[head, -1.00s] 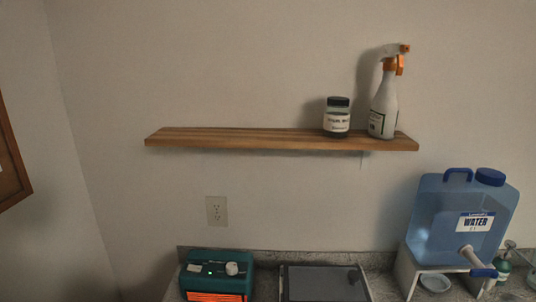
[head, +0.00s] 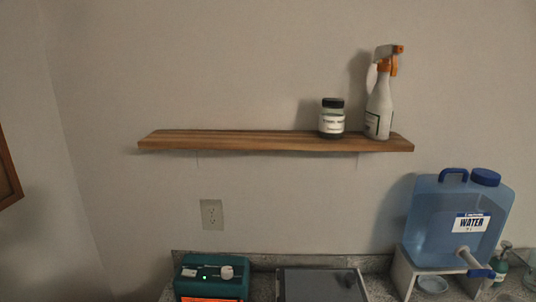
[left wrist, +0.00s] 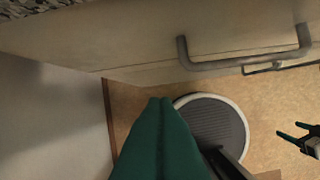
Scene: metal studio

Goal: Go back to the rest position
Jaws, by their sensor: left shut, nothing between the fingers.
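My left gripper (left wrist: 160,102) shows in the left wrist view as two teal fingers pressed together, with nothing between them. It is in front of pale cabinet fronts, above a tan floor. My right gripper (left wrist: 292,130) shows small at the right edge of the left wrist view, dark with teal fingertips that stand apart and nothing visible between them. Neither gripper is in the head view.
A cabinet handle (left wrist: 245,62) juts out near my left gripper. In the head view, a wooden shelf (head: 230,141) holds a jar (head: 331,120) and spray bottle (head: 379,105). Below are a teal device (head: 212,277), a dark flat panel (head: 320,285) and a water jug (head: 450,215).

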